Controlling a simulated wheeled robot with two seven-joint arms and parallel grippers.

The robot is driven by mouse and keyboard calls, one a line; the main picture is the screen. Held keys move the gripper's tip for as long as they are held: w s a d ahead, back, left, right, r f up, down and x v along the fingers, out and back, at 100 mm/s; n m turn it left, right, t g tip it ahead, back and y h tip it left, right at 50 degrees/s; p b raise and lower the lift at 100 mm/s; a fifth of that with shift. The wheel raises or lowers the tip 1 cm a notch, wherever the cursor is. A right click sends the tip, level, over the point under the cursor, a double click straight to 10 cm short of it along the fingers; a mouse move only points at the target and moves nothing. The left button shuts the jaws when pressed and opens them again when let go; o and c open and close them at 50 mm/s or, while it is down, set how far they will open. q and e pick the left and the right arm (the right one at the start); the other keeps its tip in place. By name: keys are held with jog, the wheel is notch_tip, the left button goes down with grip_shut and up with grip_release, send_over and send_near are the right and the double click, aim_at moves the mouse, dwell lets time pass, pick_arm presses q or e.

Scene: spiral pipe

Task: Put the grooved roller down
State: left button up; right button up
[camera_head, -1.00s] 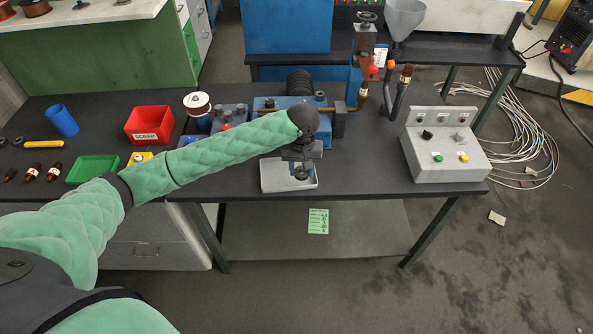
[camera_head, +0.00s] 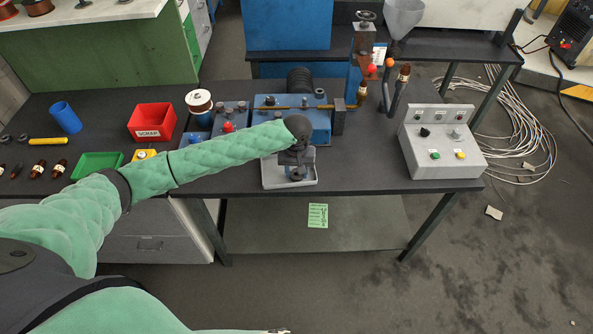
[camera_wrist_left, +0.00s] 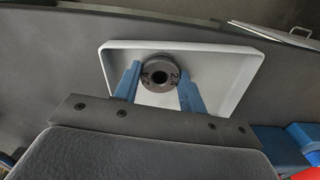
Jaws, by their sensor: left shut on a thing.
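In the head view my left gripper (camera_head: 297,167) is over the tray (camera_head: 290,186) at the bench's front edge, and the wrist partly hides the roller (camera_head: 296,175). My right gripper is not in view.
Behind the tray stands a blue machine (camera_head: 318,122) with a brass pipe. A grey control box (camera_head: 440,150) is to the right, with bare bench between. A red scrap bin (camera_head: 152,122), green tray (camera_head: 97,165) and blue cup (camera_head: 66,118) are on the left.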

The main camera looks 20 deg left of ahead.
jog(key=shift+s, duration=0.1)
pick_arm(q)
jog(key=o, duration=1)
jog(key=shift+f, duration=0.1)
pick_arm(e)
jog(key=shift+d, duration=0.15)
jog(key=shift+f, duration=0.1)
pick_arm(q)
jog(key=shift+r, duration=0.4)
jog(key=shift+r+b, duration=2.15)
jog(key=shift+r, duration=3.6)
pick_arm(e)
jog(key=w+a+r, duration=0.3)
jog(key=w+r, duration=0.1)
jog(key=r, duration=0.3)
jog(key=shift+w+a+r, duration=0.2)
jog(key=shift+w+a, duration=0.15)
